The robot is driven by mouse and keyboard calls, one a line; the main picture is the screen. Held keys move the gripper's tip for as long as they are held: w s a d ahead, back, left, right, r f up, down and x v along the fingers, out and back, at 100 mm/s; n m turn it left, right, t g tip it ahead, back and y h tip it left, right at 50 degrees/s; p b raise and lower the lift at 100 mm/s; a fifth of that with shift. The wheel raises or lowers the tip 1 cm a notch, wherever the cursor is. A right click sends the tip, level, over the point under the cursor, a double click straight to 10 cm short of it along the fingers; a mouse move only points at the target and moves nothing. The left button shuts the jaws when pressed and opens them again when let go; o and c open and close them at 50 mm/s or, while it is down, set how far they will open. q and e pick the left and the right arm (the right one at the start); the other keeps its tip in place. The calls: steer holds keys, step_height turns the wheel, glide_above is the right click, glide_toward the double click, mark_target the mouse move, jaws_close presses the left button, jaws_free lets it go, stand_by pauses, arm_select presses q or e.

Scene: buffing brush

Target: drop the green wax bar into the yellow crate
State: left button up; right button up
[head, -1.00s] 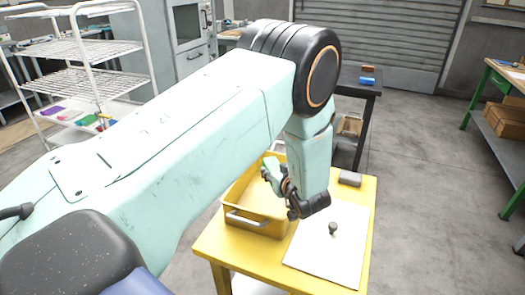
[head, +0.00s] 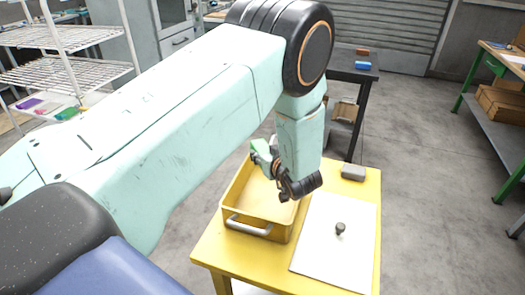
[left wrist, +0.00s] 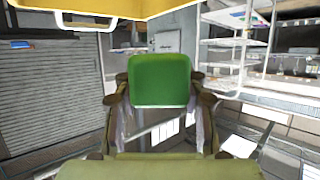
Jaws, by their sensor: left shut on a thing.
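The green wax bar (left wrist: 160,80) is held upright between the two fingers of my left gripper (left wrist: 160,100) in the left wrist view. In the head view my left gripper (head: 262,158) shows beside and above the far part of the yellow crate (head: 250,222), with a bit of green at its tip. I cannot tell exactly whether the bar is over the crate's opening. The crate stands on the yellow table, and the visible part of its inside looks empty. My wrist hides its far right corner. My right gripper is not in view.
The yellow table (head: 223,258) also holds a white sheet (head: 330,255) with a small dark knob (head: 340,228) and a grey block (head: 353,172). A dark table (head: 350,85) with a red and a blue block stands behind. A white wire rack (head: 60,75) is at left.

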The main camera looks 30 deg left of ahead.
arm_select(q)
steer(key=f+b, duration=0.3)
steer(key=shift+w+d+f, duration=0.15)
steer(key=shift+d+f, duration=0.2)
steer(key=shift+f, duration=0.05)
steer(key=shift+a+f+b, duration=0.15)
steer(key=shift+f+b, duration=0.7)
steer(key=shift+f, duration=0.1)
steer(key=o, duration=0.9)
steer(key=shift+r, duration=0.1)
steer(key=shift+c, duration=0.2)
steer(key=o, duration=0.3)
steer(key=shift+o, duration=0.9)
